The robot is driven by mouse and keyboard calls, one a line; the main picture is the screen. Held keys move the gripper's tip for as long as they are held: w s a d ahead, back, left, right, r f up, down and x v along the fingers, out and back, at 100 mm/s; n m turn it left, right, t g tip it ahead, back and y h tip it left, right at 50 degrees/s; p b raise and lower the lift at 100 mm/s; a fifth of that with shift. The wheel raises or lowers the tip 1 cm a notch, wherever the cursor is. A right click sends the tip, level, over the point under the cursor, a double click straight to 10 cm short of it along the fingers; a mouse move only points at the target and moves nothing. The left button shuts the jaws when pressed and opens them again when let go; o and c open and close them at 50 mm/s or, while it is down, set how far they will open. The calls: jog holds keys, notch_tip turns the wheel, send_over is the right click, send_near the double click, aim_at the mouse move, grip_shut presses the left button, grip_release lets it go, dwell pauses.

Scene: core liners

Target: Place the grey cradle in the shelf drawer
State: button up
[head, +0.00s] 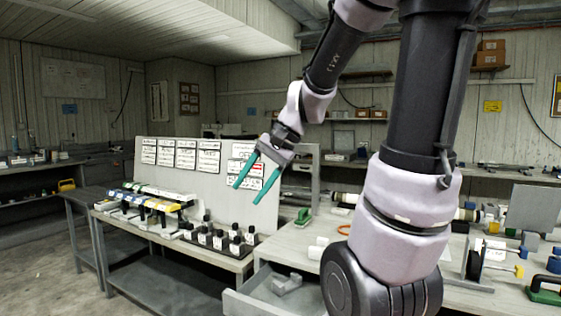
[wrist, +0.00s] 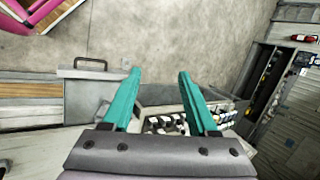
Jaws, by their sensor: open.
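A small grey piece (head: 287,283), which looks like the grey cradle, lies inside a pulled-out grey drawer (head: 243,303) at the bottom of the head view. My arm partly covers the drawer's right side. In the wrist view, a grey drawer front with a handle (wrist: 92,72) shows left of my fingers; I cannot make out the cradle there. My gripper (head: 247,195) has two teal fingers, spread apart with nothing between them. It hangs in the air above and left of the drawer. The open fingers also show in the wrist view (wrist: 158,74).
A rack of black-capped bottles (head: 222,238) stands on the workbench left of the drawer. A white panel with labels (head: 185,170) rises behind it. The right workbench holds a green-handled tool (head: 303,217), white cylinders (head: 318,248) and other gear. Concrete floor (head: 50,275) is clear at left.

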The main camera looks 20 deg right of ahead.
jog(key=s+d+r+n+t+h, duration=0.3)
jog(key=s+d+r+t+h, duration=0.1)
jog(key=s+r, duration=0.2)
jog(key=shift+s+d+r, duration=0.2)
jog(key=shift+s+r, duration=0.1)
jog(key=shift+s, duration=0.05)
jog(key=shift+c, duration=0.2)
dwell(0.8)
